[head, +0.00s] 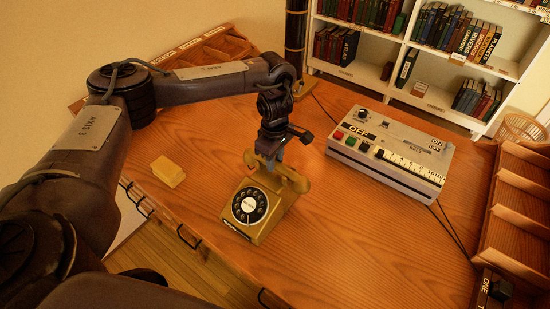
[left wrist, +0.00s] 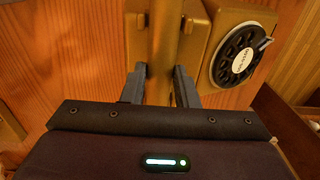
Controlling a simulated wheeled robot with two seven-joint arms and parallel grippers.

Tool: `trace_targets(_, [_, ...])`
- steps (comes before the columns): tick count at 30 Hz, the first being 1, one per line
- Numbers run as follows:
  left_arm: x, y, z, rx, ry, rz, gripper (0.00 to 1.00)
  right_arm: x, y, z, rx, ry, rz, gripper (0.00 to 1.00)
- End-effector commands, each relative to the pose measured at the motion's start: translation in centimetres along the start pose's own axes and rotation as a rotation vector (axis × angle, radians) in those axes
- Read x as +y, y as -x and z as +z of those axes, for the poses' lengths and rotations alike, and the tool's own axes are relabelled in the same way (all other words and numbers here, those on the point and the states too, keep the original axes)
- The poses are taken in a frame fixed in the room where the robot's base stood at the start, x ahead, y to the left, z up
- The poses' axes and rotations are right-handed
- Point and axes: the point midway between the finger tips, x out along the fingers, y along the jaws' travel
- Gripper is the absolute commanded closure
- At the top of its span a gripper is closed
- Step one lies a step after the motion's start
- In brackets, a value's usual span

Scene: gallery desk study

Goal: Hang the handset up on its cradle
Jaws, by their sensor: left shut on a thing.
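The olive-yellow telephone (head: 258,229) stands on the desk in the head view, its black dial (head: 249,205) facing the front. Its dial also shows at the upper right of the left wrist view (left wrist: 243,56). The handset (head: 299,184) is at the top of the phone, over the cradle, which it mostly hides. My left gripper (head: 273,160) comes down from above and is shut on the handset's middle. In the left wrist view the handset grip (left wrist: 164,50) runs between the two fingers. I cannot tell whether the handset touches the cradle. My right gripper is not in view.
A grey control box (head: 390,160) with coloured buttons stands to the right of the phone. A yellow block (head: 168,172) lies to the left. A wooden rack (head: 515,210) is at the right edge and a bookshelf (head: 390,75) behind. Desk around the phone's front right is clear.

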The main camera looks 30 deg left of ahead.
Motion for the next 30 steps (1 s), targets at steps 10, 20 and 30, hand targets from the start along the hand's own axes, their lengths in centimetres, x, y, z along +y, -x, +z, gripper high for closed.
trace_targets(10, [0.0, 0.0, 0.0, 0.000, 0.000, 0.000, 0.48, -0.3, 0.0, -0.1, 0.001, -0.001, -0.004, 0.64])
trace_targets(20, [0.1, 1.3, 0.0, -0.001, 0.001, 0.002, 0.48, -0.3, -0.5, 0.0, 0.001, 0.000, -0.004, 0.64])
trace_targets(30, [0.1, 7.0, 0.0, 0.001, -0.001, 0.003, 0.48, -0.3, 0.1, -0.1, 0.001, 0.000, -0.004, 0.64])
